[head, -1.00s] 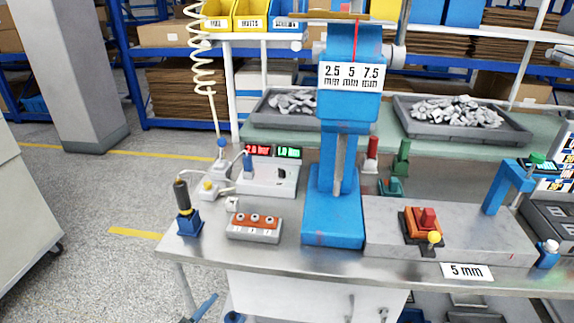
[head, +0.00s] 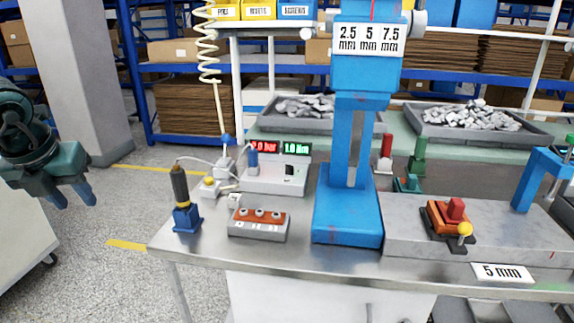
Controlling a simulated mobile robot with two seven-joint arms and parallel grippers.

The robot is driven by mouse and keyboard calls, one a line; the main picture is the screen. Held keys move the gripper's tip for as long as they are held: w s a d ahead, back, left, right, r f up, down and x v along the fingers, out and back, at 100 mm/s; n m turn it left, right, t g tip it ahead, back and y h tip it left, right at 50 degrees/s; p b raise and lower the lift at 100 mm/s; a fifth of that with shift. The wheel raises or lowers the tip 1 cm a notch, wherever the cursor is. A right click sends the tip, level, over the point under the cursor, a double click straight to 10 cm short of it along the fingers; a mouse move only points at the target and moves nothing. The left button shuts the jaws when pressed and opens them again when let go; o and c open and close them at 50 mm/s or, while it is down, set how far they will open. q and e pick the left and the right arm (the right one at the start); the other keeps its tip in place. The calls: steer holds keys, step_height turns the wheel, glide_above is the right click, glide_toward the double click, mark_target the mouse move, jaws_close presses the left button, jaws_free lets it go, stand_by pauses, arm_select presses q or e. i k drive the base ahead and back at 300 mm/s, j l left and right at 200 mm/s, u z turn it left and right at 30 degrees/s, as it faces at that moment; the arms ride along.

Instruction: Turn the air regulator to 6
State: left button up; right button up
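A white box with a red bar display (head: 263,147) and a green Nm display (head: 297,148) stands at the back left of the metal bench. The red digits look like 2.0 bar, and the green ones like 1.0 Nm. A blue knob (head: 252,159) stands upright at the box's left end. A small grey fitting with a blue top (head: 226,158) stands beside it, under the coiled air hose (head: 209,45). I cannot tell for sure which is the air regulator. My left gripper (head: 75,202) is open and empty, left of the bench and well away from both. My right gripper is not in view.
A screwdriver in a blue holder (head: 186,205) and an orange-topped block with several sockets (head: 259,223) stand at the bench's front left. A tall blue press (head: 347,215) rises right of the box. A clamp fixture (head: 449,217) sits further right.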

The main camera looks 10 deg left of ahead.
mark_target(289, 171)
steer(key=i+j+z, duration=0.15)
steer(key=j+z, duration=0.3)
steer(key=i+j+z, duration=0.1)
steer(key=j+z, duration=1.2)
steer(key=k+j+z, duration=0.15)
steer(key=j+z, duration=0.3)
steer(key=l, duration=0.1)
